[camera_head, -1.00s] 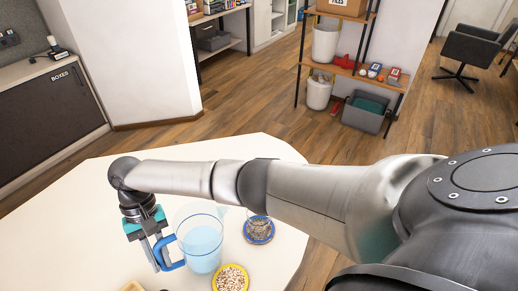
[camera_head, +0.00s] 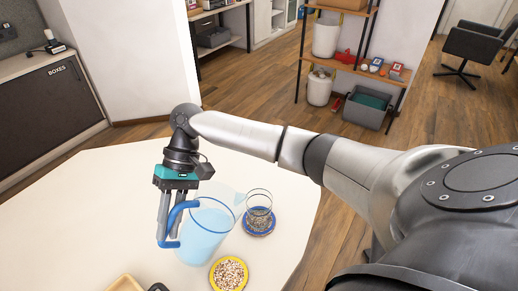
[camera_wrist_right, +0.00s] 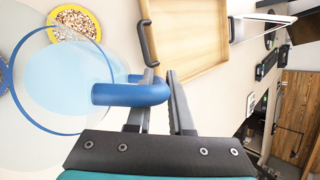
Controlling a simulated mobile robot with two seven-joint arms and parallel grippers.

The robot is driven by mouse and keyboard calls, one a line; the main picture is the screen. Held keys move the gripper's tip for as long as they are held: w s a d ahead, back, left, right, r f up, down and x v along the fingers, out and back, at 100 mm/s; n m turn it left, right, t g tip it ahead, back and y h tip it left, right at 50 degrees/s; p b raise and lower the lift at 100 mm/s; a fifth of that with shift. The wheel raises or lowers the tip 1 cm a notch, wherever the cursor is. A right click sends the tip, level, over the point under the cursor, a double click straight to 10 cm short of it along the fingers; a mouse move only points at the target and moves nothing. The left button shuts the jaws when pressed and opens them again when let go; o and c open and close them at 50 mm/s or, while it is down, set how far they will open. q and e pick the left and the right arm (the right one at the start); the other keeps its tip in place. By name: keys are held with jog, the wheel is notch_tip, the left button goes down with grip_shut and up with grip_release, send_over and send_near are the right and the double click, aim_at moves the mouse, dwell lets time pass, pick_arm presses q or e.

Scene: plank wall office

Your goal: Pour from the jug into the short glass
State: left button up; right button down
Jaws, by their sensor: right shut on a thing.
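The clear jug (camera_head: 203,238) with a blue rim, blue handle and pale blue liquid is over the white table, leaning slightly right. My right gripper (camera_head: 168,232) is shut on its handle; the wrist view shows the blue handle (camera_wrist_right: 130,94) between the fingers. The short glass (camera_head: 259,199) stands upright on a round blue-rimmed coaster (camera_head: 257,229), just right of the jug's spout. The spout points towards the glass and I see no stream. Whether the jug's base touches the table is unclear. My left gripper is out of view.
A yellow-rimmed round coaster (camera_head: 229,274) with a speckled top lies in front of the jug. A wooden tray (camera_wrist_right: 184,45) is at the table's near side. The table's left part (camera_head: 90,215) is clear.

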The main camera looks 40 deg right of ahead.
aim_at(178, 203)
jog(key=shift+d+r+y+b, duration=0.6)
jog(key=shift+d+r+b, duration=0.2)
jog(key=shift+b, duration=0.2)
jog(key=shift+s+r, duration=0.1)
jog(key=shift+r, duration=0.2)
pick_arm(q)
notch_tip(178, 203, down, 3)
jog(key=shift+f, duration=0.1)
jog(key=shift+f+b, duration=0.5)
jog(key=shift+b, duration=0.2)
pick_arm(e)
jog(key=shift+d+r+n+y, duration=0.3)
jog(key=shift+r+y, duration=0.2)
pick_arm(q)
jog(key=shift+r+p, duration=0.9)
jog(key=shift+p, duration=0.05)
pick_arm(e)
jog(key=shift+s+d+r+y, duration=0.1)
jog(key=shift+d+r+y, duration=0.2)
jog(key=shift+r, duration=0.2)
jog(key=shift+d+r+y, duration=0.25)
jog(key=shift+r+y, duration=0.05)
jog(key=shift+r, duration=0.2)
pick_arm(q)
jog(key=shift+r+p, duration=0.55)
pick_arm(e)
jog(key=shift+d+r+n+y, duration=0.3)
jog(key=shift+d+r+y, duration=0.25)
jog(key=shift+r, duration=0.25)
dwell(1.9)
